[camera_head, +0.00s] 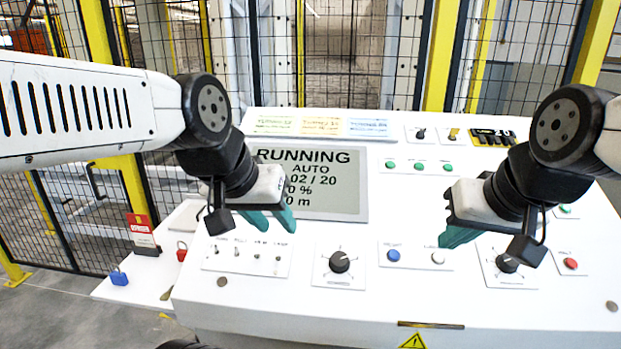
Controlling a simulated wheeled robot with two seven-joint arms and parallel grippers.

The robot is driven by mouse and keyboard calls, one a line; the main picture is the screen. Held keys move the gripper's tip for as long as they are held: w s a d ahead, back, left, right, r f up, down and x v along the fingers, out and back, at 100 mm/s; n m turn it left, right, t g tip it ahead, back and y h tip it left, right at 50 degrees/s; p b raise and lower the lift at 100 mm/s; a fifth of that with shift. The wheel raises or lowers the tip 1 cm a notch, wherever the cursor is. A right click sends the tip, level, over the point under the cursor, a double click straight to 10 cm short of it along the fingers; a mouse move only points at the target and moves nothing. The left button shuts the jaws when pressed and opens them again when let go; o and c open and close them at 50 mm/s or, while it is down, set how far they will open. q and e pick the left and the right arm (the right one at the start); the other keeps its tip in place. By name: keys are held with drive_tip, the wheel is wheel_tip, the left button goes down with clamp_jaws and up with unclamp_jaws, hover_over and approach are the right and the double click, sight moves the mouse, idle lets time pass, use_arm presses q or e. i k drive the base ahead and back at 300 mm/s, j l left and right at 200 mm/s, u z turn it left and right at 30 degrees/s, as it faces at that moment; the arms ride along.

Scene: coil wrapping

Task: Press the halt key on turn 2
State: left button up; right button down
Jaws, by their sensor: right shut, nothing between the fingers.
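The white sloped control console (330,300) fills the lower middle. A red push button (570,264) sits at its right end under a small label too blurred to read for certain. The display (345,185) reads RUNNING, AUTO and 02 / 20, partly hidden by my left gripper. My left gripper (278,222) hangs over the display's left side, with its teal fingers apart and empty. My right gripper (452,240) is shut and empty above the console, left of the red button and apart from it. Its wrist hides part of the panel behind.
A blue button (393,255), a white button (438,258) and two black knobs (340,261) line the front row. Toggle switches (258,256) are at left. Green buttons (420,166) are higher up. Mesh fencing is behind.

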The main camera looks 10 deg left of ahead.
sight(572, 263)
drive_tip(key=j+z, duration=0.15)
drive_tip(key=z, duration=0.3)
drive_tip(key=j+z, duration=0.1)
drive_tip(key=z, duration=0.35)
drive_tip(key=j+z, duration=0.1)
drive_tip(key=z, duration=0.3)
drive_tip(key=k+j+z, duration=0.1)
drive_tip(key=z, duration=0.35)
